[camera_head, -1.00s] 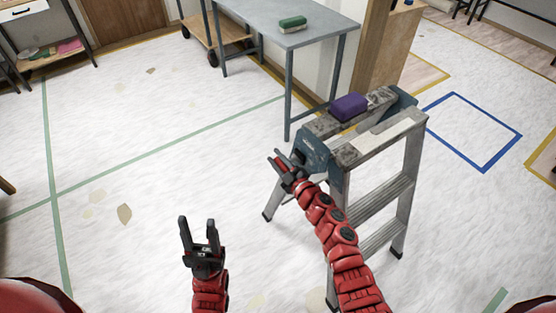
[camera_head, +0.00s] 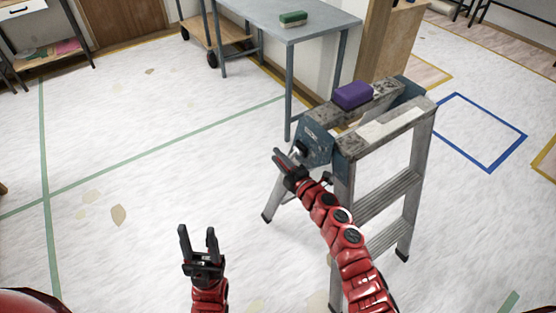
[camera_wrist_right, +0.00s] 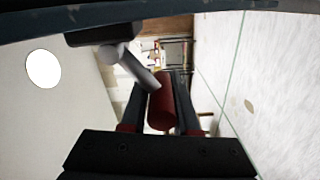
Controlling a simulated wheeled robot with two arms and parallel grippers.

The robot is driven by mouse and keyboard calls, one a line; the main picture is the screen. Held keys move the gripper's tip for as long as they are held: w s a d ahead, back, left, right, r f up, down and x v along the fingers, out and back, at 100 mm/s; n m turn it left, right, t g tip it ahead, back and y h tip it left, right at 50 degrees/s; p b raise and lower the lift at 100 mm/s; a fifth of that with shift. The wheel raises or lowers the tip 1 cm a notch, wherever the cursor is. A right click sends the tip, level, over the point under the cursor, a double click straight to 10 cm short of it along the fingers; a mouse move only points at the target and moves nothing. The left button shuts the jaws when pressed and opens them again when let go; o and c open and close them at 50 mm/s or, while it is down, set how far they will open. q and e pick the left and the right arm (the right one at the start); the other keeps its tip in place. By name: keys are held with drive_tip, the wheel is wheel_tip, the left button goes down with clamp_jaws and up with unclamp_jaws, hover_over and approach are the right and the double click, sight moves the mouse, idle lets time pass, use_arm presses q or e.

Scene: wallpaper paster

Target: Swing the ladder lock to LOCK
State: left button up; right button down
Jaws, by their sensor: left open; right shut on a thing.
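A grey metal stepladder (camera_head: 400,185) stands on the right, with a blue side plate (camera_head: 318,146) at its top left. A dark knob (camera_head: 300,148) shows on this plate. The lock lever's red grip (camera_wrist_right: 161,105) lies between my right fingers in the right wrist view, with a metal rod (camera_wrist_right: 138,70) running to a dark pivot. My right gripper (camera_head: 280,156) is shut on that grip, just left of the plate in the head view. The fingers partly hide the grip. I cannot read any LOCK marking. My left gripper (camera_head: 198,236) is open and empty, away from the ladder.
A purple block (camera_head: 352,95) lies on the ladder's top. Behind stands a grey table (camera_head: 320,30) with a green block (camera_head: 292,18) on it. Blue tape (camera_head: 480,130) marks a square on the floor at right.

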drive_tip(key=shift+w+d, duration=0.1)
drive_tip(key=shift+d, duration=0.1)
drive_tip(key=c, duration=0.7)
unclamp_jaws()
drive_tip(key=shift+f, duration=0.1)
